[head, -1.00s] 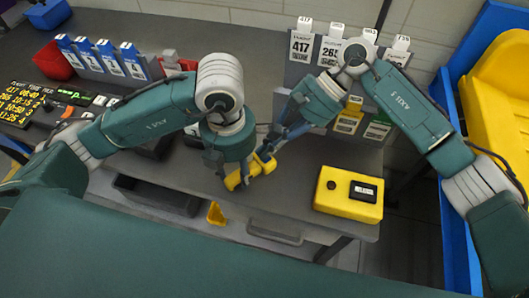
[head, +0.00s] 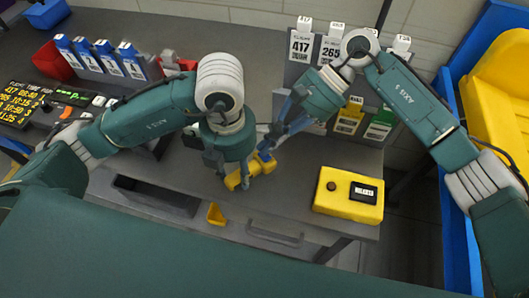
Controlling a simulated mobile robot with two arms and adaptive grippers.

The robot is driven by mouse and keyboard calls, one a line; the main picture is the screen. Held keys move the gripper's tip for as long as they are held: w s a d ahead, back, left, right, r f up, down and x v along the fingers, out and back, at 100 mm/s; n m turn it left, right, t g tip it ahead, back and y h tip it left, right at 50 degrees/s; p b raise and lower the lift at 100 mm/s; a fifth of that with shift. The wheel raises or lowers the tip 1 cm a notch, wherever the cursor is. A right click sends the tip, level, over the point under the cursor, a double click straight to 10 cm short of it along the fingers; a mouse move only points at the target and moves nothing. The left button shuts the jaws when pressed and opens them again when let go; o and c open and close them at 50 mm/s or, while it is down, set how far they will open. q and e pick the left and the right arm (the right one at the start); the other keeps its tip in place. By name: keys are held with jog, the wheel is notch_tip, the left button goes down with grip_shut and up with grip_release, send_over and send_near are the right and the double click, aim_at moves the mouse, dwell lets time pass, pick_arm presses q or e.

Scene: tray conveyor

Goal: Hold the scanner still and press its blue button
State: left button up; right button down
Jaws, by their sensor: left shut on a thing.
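The scanner (head: 236,181) is a small yellow tool just above the grey counter, left of centre. My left gripper (head: 238,176) comes down from above and is shut on it; the wrist hides part of the scanner. My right gripper (head: 267,148) reaches in from the upper right, with its fingertips at the scanner's right end. Whether they touch it, and whether they are open or shut, I cannot tell. The blue button cannot be made out clearly among the blue-grey fingers.
A yellow box (head: 334,206) with a dark knob and black label stands to the right on the counter. Blue numbered holders (head: 105,60) and a red bin (head: 52,62) stand at the back left. A small yellow holder (head: 216,214) is at the front edge. Bare counter lies between scanner and box.

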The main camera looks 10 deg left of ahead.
pick_arm(q)
jog(key=shift+s, duration=0.1)
pick_arm(e)
jog(key=shift+r, duration=2.45)
pick_arm(q)
jog(key=o, duration=1.4)
jog(key=shift+o, duration=0.2)
